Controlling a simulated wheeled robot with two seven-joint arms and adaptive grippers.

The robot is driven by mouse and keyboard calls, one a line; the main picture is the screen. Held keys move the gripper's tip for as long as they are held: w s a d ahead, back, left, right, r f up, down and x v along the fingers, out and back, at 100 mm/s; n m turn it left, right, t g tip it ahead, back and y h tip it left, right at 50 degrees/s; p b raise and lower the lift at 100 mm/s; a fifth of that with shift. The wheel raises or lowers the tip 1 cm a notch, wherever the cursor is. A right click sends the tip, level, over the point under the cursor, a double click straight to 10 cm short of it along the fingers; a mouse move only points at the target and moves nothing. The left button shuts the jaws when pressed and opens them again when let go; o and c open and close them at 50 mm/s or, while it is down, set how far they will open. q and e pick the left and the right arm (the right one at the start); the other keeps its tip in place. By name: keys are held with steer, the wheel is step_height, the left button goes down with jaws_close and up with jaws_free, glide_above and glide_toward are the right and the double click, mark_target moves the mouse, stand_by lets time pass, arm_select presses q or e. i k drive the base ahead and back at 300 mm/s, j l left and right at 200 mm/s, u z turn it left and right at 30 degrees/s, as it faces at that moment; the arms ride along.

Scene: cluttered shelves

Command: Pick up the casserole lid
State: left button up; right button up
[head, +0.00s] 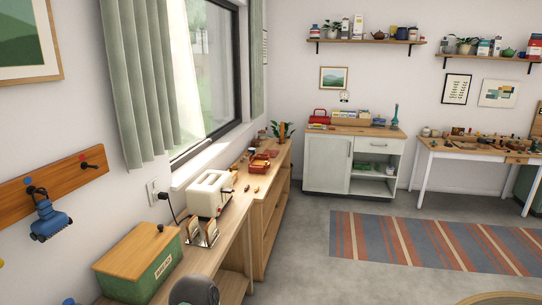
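I cannot make out a casserole lid for certain. Small red items (262,163) sit on the far part of the wooden counter under the window, too small to tell whether one is a lid. Another red object (319,117) stands at the left of the white cabinet's top, also too small to name. Neither of my grippers shows in the head view. A dark grey rounded shape at the bottom edge is cut off, and I cannot tell what it is.
A green bread box (152,262), a white toaster (210,194) and toast racks crowd the near counter. A white cabinet (327,164) stands at the back, beside a cluttered table (478,154). A striped rug (430,243) lies on open floor to the right.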

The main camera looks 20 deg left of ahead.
mark_target(273, 154)
steer(key=i+u, duration=0.15)
steer(key=i, duration=3.55)
steer(key=i+u, duration=0.2)
steer(key=i, duration=0.3)
steer(key=i+l+u, duration=0.2)
steer(key=i, duration=0.3)
steer(key=i+l+u, duration=0.15)
steer(key=i, duration=0.35)
steer(key=i+l+u, duration=0.2)
steer(key=i, duration=0.25)
